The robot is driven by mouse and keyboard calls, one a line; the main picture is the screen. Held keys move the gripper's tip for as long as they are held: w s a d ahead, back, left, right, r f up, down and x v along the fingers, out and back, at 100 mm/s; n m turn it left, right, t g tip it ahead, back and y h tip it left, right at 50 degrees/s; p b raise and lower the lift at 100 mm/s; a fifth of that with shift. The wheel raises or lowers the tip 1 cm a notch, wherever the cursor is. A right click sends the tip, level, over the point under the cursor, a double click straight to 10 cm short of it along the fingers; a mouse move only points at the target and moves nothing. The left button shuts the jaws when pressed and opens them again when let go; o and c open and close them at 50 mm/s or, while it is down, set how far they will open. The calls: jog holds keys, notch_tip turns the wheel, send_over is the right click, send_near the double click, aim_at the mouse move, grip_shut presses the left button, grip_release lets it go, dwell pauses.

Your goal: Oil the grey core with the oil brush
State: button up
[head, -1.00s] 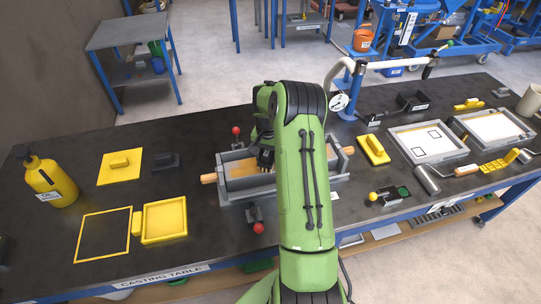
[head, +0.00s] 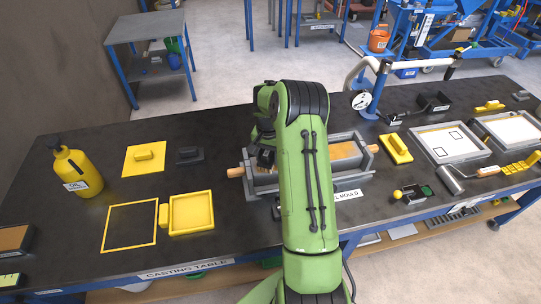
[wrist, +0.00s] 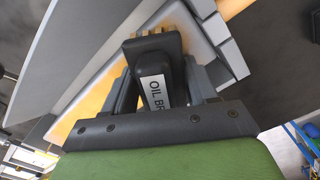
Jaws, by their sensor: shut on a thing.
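My gripper (head: 264,152) is shut on the oil brush, over the left part of the grey mould (head: 350,178). In the wrist view the brush (wrist: 152,75) is dark, with a white "OIL BR" label and short tan bristles pointing away from the jaws. Grey walls and a tan surface lie beyond the bristles; I cannot tell whether they touch anything. A tan strip (head: 345,150) shows inside the mould, and a wooden rod end (head: 374,148) sticks out at its right. I cannot surely tell the grey core from the mould's grey parts. My arm hides the mould's middle.
A yellow oil bottle (head: 77,172), a yellow plate (head: 143,158), a dark block (head: 189,155) and a yellow tray (head: 191,212) are on the left.

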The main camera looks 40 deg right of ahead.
notch_tip(320, 180, up, 4)
jog(key=shift+s+d+r+p, duration=0.1)
jog(key=shift+r+p, duration=0.05)
jog(key=shift+p, duration=1)
jog(key=shift+r+p, duration=0.5)
jog(key=shift+r, duration=0.3)
jog(key=shift+r+p, duration=0.75)
jog(key=shift+r, duration=0.4)
